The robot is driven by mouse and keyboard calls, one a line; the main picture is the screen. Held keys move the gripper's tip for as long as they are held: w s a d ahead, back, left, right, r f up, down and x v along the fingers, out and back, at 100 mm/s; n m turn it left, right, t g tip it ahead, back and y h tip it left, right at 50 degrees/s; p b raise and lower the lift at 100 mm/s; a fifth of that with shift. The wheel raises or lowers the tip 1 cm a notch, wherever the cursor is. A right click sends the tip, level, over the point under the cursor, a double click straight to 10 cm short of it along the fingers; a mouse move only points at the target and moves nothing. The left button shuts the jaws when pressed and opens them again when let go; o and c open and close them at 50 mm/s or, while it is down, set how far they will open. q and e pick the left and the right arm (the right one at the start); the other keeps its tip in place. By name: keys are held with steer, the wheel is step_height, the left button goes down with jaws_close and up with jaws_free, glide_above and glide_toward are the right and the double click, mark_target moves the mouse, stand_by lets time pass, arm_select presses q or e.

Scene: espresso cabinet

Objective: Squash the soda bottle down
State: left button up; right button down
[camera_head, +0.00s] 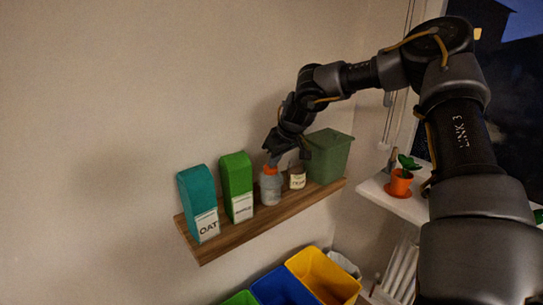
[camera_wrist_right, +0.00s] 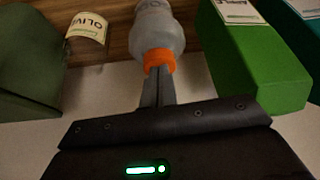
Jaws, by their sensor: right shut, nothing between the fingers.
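The soda bottle (camera_head: 270,188) is a pale grey, translucent bottle with an orange cap, standing on a wooden shelf (camera_head: 215,250). It also shows in the right wrist view (camera_wrist_right: 157,28), with its orange cap (camera_wrist_right: 160,60) towards my fingers. My right gripper (camera_head: 272,160) is shut and empty, directly above the bottle. In the right wrist view its fingertips (camera_wrist_right: 158,78) meet the cap's edge; whether they press on it I cannot tell. My left gripper is not in view.
A teal oat carton (camera_head: 197,200) and a green carton (camera_head: 237,185) stand left of the bottle. A small labelled jar (camera_head: 297,178) and a green bin (camera_head: 328,157) stand right. Blue and yellow bins (camera_head: 325,275) are below. A potted plant (camera_head: 400,182) sits on the windowsill.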

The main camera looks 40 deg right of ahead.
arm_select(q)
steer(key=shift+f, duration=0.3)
arm_select(e)
steer(key=shift+f, duration=0.4)
steer(key=shift+s+r, duration=0.15)
steer(key=shift+s, duration=0.25)
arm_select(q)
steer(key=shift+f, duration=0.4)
arm_select(e)
steer(key=shift+s+d+r, duration=0.1)
steer(key=shift+s+r, duration=0.1)
steer(key=shift+s, duration=0.35)
steer(key=shift+s+d+r, duration=0.1)
steer(key=shift+s+r, duration=0.1)
steer(key=shift+s, duration=0.3)
